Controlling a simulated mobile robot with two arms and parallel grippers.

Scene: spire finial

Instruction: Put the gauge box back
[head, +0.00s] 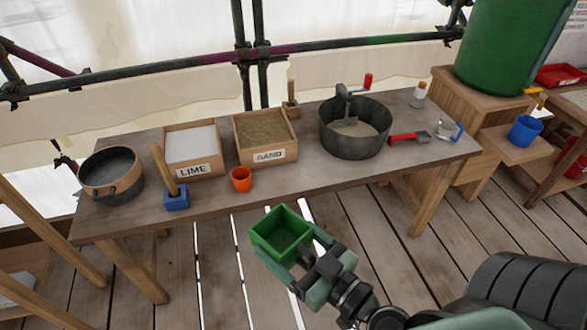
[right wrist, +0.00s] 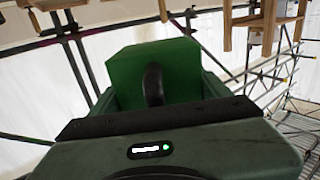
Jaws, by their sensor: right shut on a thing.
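The gauge box is a green, open-topped box (head: 281,237), and it looks empty. My right gripper (head: 297,254) is shut on it and holds it in the air in front of the bench's front edge, open side up. In the right wrist view the green box (right wrist: 135,72) fills the middle, with a dark finger in front of it. The wooden bench (head: 310,165) carries a box of lime (head: 192,142) and a box of sand (head: 262,130). My left gripper is not in view.
An orange cup (head: 241,179) and a blue block with a wooden handle (head: 176,199) stand near the bench's front edge. A dark mixing tub (head: 355,145) and a red-handled tool (head: 408,138) are farther right. The front edge between cup and tub is clear.

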